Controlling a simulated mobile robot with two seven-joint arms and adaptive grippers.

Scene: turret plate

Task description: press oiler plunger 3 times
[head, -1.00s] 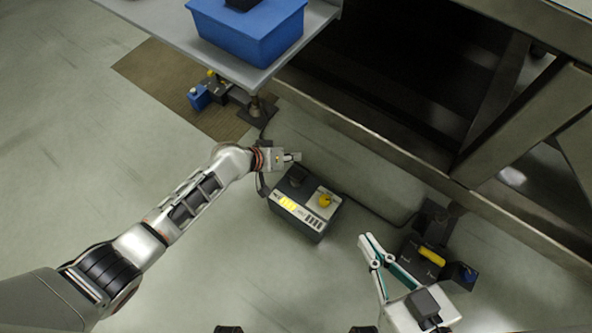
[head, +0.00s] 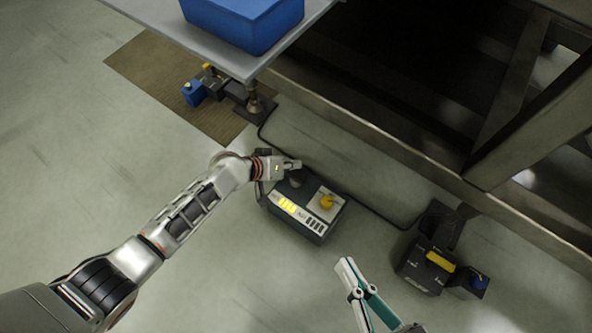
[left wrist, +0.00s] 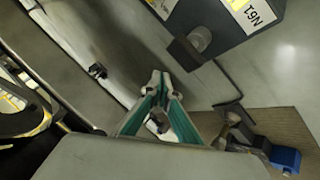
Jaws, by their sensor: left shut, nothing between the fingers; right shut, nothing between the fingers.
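A dark box with a pale top panel (head: 312,205) stands on the floor in the middle of the head view. I cannot tell for certain which part is the oiler plunger. My left gripper (head: 297,164) is shut and empty just behind the box's back left corner. In the left wrist view, its teal fingers (left wrist: 160,82) are together, below a dark block with a grey round knob (left wrist: 199,39). My right gripper (head: 346,264) is shut and empty, in front of the box, to the right.
A dark device with yellow and blue parts (head: 428,265) stands at right. A grey shelf (head: 240,68) carries a blue bin (head: 245,25). A cable runs along the floor behind the box. Floor in front is clear.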

